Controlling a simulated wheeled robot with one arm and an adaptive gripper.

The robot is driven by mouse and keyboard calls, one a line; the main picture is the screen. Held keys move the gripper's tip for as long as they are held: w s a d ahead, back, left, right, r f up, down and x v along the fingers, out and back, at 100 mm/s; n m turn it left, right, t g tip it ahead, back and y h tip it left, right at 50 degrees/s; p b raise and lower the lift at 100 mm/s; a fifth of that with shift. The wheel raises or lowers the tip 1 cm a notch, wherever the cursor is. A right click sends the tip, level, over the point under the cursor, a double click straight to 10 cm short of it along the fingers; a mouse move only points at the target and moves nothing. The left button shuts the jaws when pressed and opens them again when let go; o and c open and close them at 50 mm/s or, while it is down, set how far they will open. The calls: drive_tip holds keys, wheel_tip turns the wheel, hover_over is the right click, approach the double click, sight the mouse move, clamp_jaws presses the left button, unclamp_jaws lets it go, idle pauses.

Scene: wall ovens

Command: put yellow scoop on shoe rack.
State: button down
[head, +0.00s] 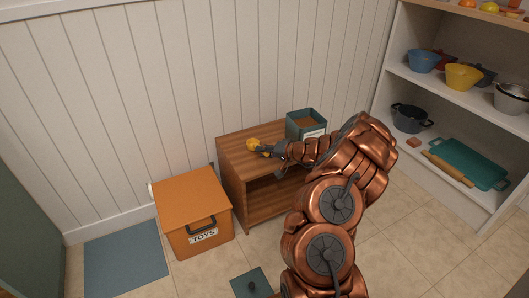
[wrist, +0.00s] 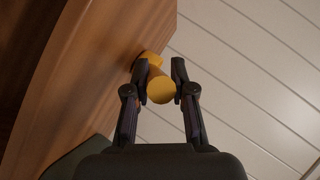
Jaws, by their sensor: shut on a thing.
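The yellow scoop (head: 253,144) is at the left part of the top of the wooden shoe rack (head: 233,158), a low open-fronted shelf against the wall. I cannot tell whether the scoop touches the top. My gripper (head: 268,150) reaches in from the right and is shut on the scoop. In the wrist view the scoop (wrist: 160,90) sits between the two dark fingers of my gripper (wrist: 158,75), its round end toward the camera. The wooden surface of the rack (wrist: 95,60) fills the left of that view.
A teal box (head: 306,127) stands on the rack's right part. An orange toy box (head: 190,205) is just left of the rack, with a blue mat (head: 125,262) beyond it. A white shelf (head: 400,72) with bowls and pots is at right.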

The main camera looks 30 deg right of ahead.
drive_tip(key=c, duration=1)
unclamp_jaws()
drive_tip(key=shift+f, duration=0.1)
